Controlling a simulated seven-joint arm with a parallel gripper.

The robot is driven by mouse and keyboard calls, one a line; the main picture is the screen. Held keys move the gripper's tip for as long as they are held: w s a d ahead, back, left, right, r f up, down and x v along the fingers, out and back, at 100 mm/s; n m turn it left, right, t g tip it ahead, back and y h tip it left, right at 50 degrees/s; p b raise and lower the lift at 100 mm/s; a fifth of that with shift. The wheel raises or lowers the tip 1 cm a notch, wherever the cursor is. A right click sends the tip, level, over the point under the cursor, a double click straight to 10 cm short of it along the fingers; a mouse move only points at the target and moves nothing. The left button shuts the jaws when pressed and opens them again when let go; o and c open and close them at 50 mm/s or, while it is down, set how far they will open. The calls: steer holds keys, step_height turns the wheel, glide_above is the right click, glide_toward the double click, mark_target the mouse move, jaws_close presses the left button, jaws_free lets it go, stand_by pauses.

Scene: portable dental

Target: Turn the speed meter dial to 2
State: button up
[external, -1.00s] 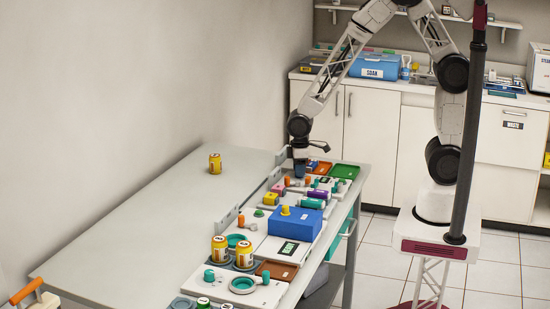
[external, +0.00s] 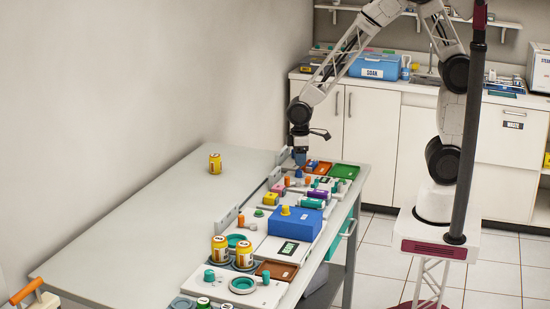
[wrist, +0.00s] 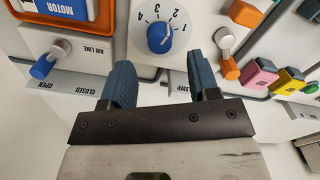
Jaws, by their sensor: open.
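The speed meter dial is a blue round knob (wrist: 160,37) on a white plate in the wrist view, with several numbers around its far side. A pale mark on the knob points up and slightly right; I cannot tell exactly which number it meets. My gripper (wrist: 161,72) is open and empty, its two blue-grey fingers on the near left and right of the dial, apart from it.
In the wrist view a blue-tipped air line lever (wrist: 43,66) stands left of the dial, below a blue motor box (wrist: 62,8). An orange lever (wrist: 229,66) and pink block (wrist: 260,73) stand right. The table's left side (external: 150,230) is mostly clear.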

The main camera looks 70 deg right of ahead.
mark_target(299, 170)
steer(key=shift+r, duration=1.6)
steer(key=shift+s+d+r, duration=0.15)
steer(key=shift+r, duration=0.2)
steer(key=s+d+r+m+t, duration=0.1)
steer(key=s+d+r, duration=0.4)
steer(key=s+r, duration=0.5)
steer(key=s+d+r+m+t, duration=0.1)
steer(key=s+d+r+m, duration=0.3)
steer(key=s+r, duration=0.6)
steer(key=shift+s+d+t, duration=0.3)
steer(key=shift+s+d, duration=0.95)
steer(key=shift+s, duration=0.6)
